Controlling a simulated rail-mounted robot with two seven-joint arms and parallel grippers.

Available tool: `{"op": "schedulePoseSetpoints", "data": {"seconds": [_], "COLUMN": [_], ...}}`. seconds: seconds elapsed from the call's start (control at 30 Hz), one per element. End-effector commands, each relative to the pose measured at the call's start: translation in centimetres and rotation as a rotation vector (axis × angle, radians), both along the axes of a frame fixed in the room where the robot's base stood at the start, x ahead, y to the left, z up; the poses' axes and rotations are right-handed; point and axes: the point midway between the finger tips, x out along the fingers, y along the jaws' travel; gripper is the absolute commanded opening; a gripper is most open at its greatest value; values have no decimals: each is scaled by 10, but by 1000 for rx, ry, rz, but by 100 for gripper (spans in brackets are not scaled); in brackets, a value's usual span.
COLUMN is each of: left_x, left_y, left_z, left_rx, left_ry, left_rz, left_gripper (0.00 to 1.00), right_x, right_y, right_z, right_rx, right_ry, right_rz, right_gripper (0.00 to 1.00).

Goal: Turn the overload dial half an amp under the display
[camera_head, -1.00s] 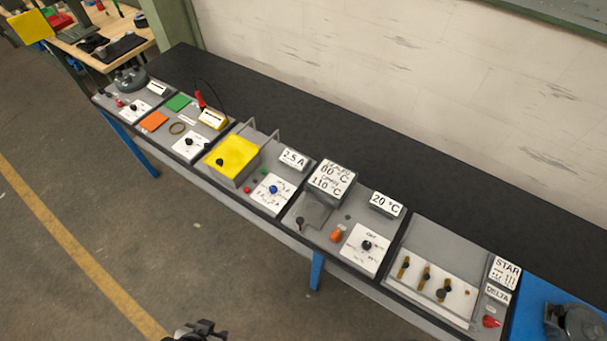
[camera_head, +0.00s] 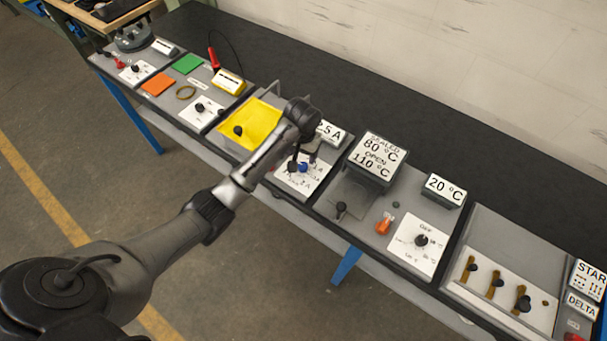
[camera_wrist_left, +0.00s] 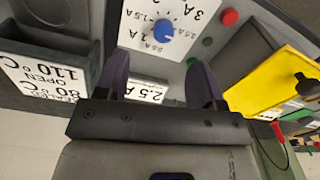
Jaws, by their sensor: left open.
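The blue overload dial (camera_head: 303,168) sits on a white scale plate (camera_head: 313,184) in the middle panel. In the left wrist view the dial (camera_wrist_left: 163,27) has amp marks around it, including 1 A, 1.5 A and 3 A; I cannot tell its exact setting. The display (camera_head: 333,132) is partly hidden by my arm in the head view; in the left wrist view it reads 2.5 A (camera_wrist_left: 146,91), upside down. My left gripper (camera_wrist_left: 160,82) is open and empty, its fingers pointing towards the dial, apart from it. My right gripper is not in view.
A yellow cover (camera_head: 254,125) stands left of the dial. A red button (camera_wrist_left: 229,17) is beside the plate. A temperature block (camera_head: 376,158) and a 20 °C display (camera_head: 444,189) stand to the right. The black bench behind is clear.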

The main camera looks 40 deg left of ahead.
Motion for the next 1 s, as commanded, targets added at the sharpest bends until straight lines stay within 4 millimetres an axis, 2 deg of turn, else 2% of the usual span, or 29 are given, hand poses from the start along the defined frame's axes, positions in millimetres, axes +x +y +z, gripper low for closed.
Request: {"op": "schedulePoseSetpoints", "data": {"seconds": [0.03, 0.1, 0.23, 0.37, 0.8, 1.0], "left_x": [10, 18, 26, 28, 27, 28], "left_y": [7, 13, 19, 21, 21, 20], "left_z": [-2, 3, 6, -2, -81, -108], "left_rx": [-5, -10, -20, -23, -22, -23], "left_ry": [4, 12, 21, 27, 27, 26], "left_rz": [23, 47, 73, 81, 80, 79], "left_gripper": [63, 63, 63, 63, 63, 63], "right_x": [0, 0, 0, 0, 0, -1], "right_y": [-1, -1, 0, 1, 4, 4], "right_z": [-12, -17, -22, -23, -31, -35], "right_rx": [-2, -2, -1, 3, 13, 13], "right_ry": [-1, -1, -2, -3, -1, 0], "right_rz": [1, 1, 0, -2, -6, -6], "right_gripper": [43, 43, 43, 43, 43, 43]}}
